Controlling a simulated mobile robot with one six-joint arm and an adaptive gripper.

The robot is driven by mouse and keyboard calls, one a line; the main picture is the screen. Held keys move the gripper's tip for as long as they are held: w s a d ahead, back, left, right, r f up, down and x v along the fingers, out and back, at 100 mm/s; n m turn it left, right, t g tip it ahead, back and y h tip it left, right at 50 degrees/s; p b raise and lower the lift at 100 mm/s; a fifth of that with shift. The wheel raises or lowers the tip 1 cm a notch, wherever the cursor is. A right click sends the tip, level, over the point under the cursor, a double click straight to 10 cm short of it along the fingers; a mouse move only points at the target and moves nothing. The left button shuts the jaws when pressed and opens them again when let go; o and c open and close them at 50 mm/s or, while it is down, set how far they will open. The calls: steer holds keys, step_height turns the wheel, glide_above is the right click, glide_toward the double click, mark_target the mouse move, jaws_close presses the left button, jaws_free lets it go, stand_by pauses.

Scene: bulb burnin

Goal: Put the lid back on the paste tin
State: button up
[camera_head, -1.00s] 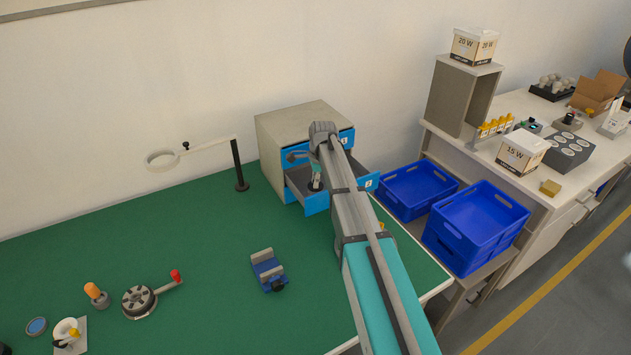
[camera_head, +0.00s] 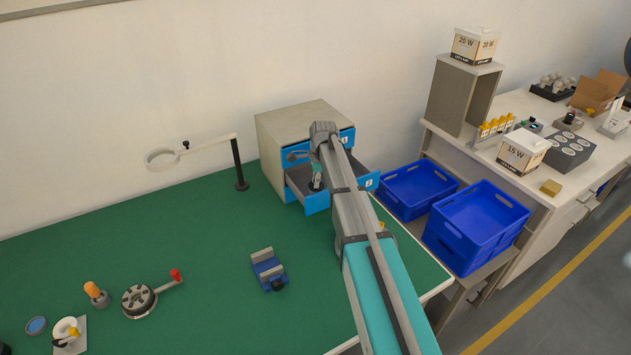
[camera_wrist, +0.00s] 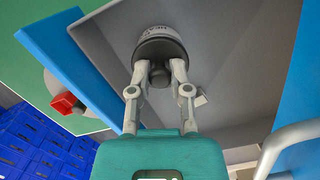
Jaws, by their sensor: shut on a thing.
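My gripper (camera_wrist: 158,82) is shut on the dark knob of a round dark lid (camera_wrist: 160,50) in the wrist view. The lid is against a pale round tin (camera_wrist: 158,31) with partly readable dark lettering. I cannot tell whether the lid is fully seated. Both are inside the open grey drawer (camera_wrist: 225,60). In the head view my gripper (camera_head: 316,182) reaches down into the drawer marked 2 (camera_head: 317,203); the tin and lid are too small and hidden there to make out.
The upper drawer front (camera_head: 347,138) of the cabinet (camera_head: 285,125) stands close by, with a grey handle (camera_wrist: 285,145) in the wrist view. A ring lamp (camera_head: 162,159), blue clamp (camera_head: 268,270) and red-handled fixture (camera_head: 140,300) stand on the green bench. Blue crates (camera_head: 478,226) are at right.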

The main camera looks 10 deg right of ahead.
stand_by(0.4)
steer(key=o, duration=0.8)
steer(key=o, duration=0.5)
steer(key=shift+r, duration=0.15)
steer(key=shift+r+p, duration=3.35)
steer(key=shift+p, duration=0.15)
jaws_close()
